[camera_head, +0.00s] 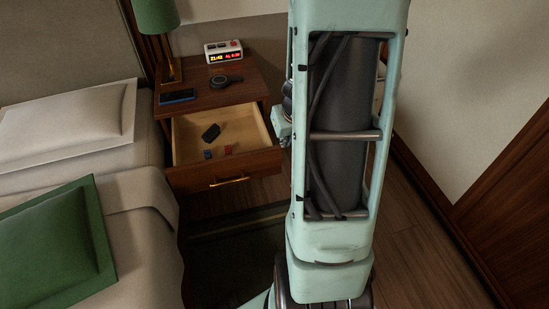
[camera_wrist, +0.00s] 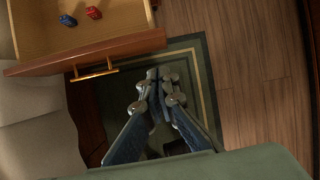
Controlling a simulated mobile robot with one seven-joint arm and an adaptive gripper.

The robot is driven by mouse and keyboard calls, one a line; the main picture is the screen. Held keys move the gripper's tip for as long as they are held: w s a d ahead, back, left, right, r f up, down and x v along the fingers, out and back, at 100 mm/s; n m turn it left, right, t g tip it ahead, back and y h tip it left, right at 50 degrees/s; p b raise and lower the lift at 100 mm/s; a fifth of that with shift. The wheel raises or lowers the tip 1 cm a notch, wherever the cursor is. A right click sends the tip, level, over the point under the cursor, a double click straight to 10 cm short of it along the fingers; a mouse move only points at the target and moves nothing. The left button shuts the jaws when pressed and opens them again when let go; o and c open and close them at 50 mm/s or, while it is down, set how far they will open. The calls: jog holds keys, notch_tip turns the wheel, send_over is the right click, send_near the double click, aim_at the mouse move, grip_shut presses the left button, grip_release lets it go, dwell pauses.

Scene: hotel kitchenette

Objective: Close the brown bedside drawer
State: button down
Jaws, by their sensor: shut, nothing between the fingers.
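The brown bedside drawer (camera_head: 224,170) is pulled open from the nightstand, with a brass handle (camera_head: 229,181) on its front. Its pale wooden inside holds a dark object (camera_head: 211,132) and small blue and red items (camera_head: 228,149). In the wrist view the drawer front (camera_wrist: 95,52) and its brass handle (camera_wrist: 94,71) lie at the upper left. My gripper (camera_wrist: 158,75) is shut and empty, to the right of the handle and apart from it, over the dark rug. In the head view my gripper is hidden behind my arm.
On the nightstand top (camera_head: 205,103) are a clock (camera_head: 223,51), a phone (camera_head: 178,97), a watch-like item (camera_head: 226,81) and a green lamp (camera_head: 156,22). The bed (camera_head: 120,205) stands close at the left. A dark rug (camera_head: 230,260) and bare wooden floor lie in front.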

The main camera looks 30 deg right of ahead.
aim_at(279, 149)
jog(key=shift+m, duration=0.3)
jog(key=shift+w+r+b+x, duration=0.1)
jog(key=shift+w+b+x, duration=0.15)
jog(key=shift+b+x, duration=1.2)
jog(key=shift+w+r+b+x, duration=0.1)
jog(key=shift+w+b+x, duration=0.2)
jog(key=shift+x, duration=2.35)
jog(key=shift+w+r+b+x, duration=0.15)
jog(key=shift+b+x, duration=0.7)
jog(key=shift+x, duration=1.2)
jog(key=shift+d, duration=0.15)
jog(key=shift+w, duration=0.1)
